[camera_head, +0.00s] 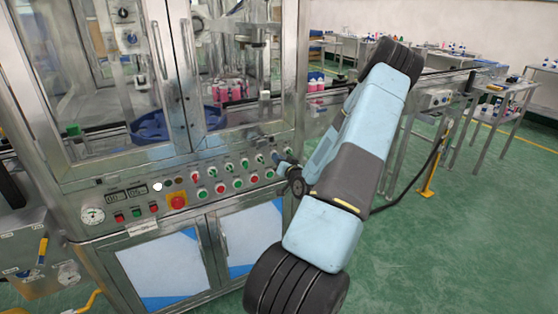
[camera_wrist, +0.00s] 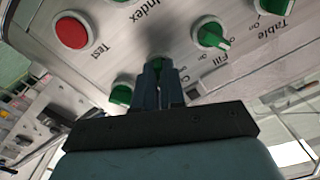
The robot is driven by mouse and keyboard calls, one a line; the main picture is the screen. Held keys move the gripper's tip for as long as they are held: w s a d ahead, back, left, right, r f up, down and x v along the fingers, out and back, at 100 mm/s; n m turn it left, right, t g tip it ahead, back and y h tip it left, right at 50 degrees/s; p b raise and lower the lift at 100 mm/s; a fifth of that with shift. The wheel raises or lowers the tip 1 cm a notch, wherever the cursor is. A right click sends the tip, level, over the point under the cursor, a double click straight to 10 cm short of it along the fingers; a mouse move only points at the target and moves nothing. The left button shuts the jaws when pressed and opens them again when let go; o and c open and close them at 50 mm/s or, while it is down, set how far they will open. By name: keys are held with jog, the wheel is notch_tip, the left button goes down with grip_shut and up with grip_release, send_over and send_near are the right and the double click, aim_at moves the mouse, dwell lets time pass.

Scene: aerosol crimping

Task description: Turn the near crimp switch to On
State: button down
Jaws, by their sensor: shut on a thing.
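In the wrist view, my gripper (camera_wrist: 158,72) has its two dark fingers closed around a green switch knob (camera_wrist: 159,61) on the metal control panel. The fingers hide most of this knob, its pointer direction and any label of its own, so I cannot read whether it is the crimp switch. In the head view, my gripper (camera_head: 279,159) reaches the right end of the control panel (camera_head: 150,212), and the arm covers part of that area.
The wrist view shows a green switch (camera_wrist: 211,36) near "Fill", another green switch (camera_wrist: 122,93) at left, and a red "Test" button (camera_wrist: 73,31). A red emergency button on yellow (camera_head: 177,201) sits farther left. Open green floor (camera_head: 455,235) lies at right.

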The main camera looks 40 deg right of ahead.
jog(key=shift+m, duration=0.5)
jog(key=c, duration=1.2)
grip_release()
jog(key=v, duration=1.4)
jog(key=shift+w, duration=0.1)
jog(key=shift+w, duration=0.1)
